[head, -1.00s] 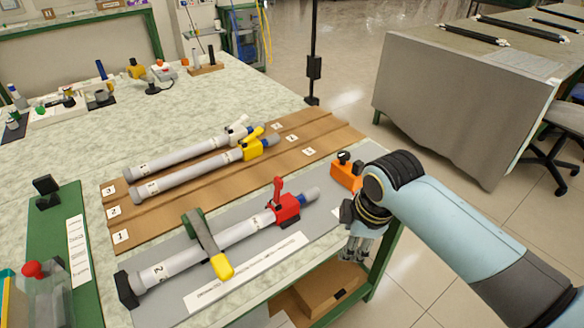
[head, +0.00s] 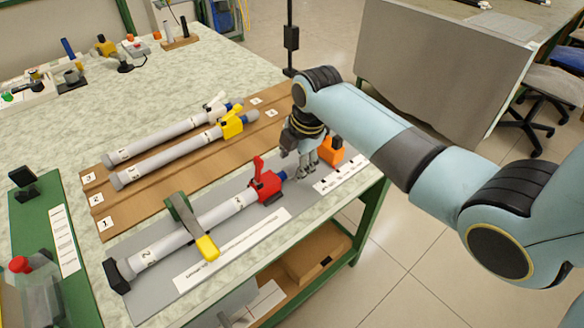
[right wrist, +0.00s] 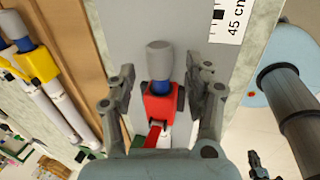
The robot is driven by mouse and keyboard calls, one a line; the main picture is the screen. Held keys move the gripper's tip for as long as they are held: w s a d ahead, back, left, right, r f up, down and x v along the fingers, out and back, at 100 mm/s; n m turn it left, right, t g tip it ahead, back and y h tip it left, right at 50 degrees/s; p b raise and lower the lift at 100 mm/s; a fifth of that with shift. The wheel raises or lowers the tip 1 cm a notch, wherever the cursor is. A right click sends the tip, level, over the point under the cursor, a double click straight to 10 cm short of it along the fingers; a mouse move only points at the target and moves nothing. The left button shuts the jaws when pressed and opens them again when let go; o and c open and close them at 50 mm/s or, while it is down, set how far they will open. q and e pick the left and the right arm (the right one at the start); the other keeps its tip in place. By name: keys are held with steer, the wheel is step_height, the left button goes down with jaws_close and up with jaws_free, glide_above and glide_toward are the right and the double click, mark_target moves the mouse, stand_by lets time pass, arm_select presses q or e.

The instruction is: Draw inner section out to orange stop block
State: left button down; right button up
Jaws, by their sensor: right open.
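The grey tube marked 2 (head: 208,217) lies on the grey board, with a red collar (head: 266,183) at its right end and a red lever (head: 258,164) standing up. The inner section shows as a short blue length (right wrist: 160,69) with a grey end cap (right wrist: 158,53) in the right wrist view. The orange stop block (head: 331,150) sits further along the board. My right gripper (head: 306,170) is open at the tube's end; in the right wrist view its fingers (right wrist: 158,78) stand on either side of the inner section, seemingly apart from it.
A clamp with a green arm and yellow tip (head: 206,246) crosses the tube. A black end block (head: 116,276) stands at its left end. Two tubes with yellow (head: 230,125) and white collars lie on a brown rack behind. A printed scale (right wrist: 230,15) lies beside the track.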

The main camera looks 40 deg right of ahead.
steer(key=shift+x, duration=1.45)
jaws_close()
steer(key=shift+d, duration=0.1)
